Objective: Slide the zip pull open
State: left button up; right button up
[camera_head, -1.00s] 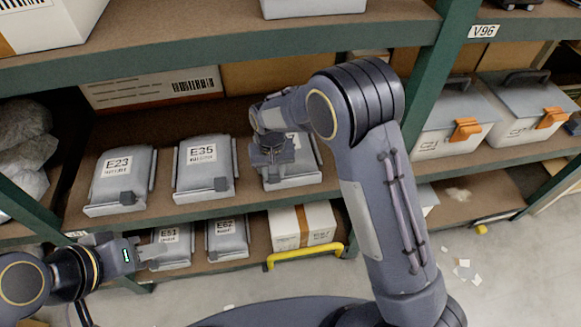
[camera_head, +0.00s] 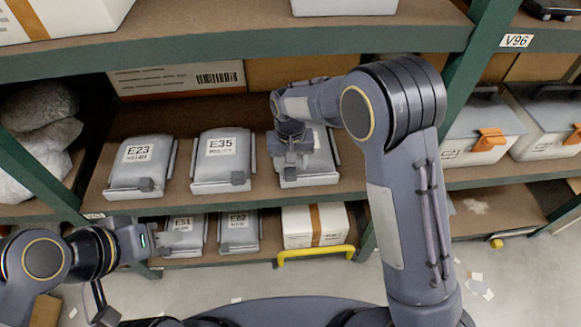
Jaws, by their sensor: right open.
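Several grey pouches with a rail along the side and a small dark block near the lower corner stand on the rack shelves. On the middle shelf are pouch E23 (camera_head: 130,165), pouch E35 (camera_head: 215,165) and a third pouch (camera_head: 318,168), its label mostly covered by my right gripper. My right gripper (camera_head: 291,163) is open, pointing down at the third pouch's left front; contact cannot be told. My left gripper (camera_head: 180,240) is at the lower left, in front of pouch E51 (camera_head: 187,222); its fingers are too small to read. Pouch E62 (camera_head: 238,228) is beside E51.
A white box with brown tape (camera_head: 300,228) and a yellow rail (camera_head: 315,252) are on the lower shelf. Green rack beams edge the shelves. Grey lidded bins with orange latches (camera_head: 488,140) stand at right. Wrapped bundles (camera_head: 40,130) lie at left. Paper scraps litter the floor.

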aim_at(291, 171)
pick_arm(q)
jog(key=shift+r, duration=0.1)
pick_arm(e)
notch_tip(291, 171, up, 5)
jog(key=shift+f, duration=0.1)
jog(key=shift+s, duration=0.1)
dwell(0.5)
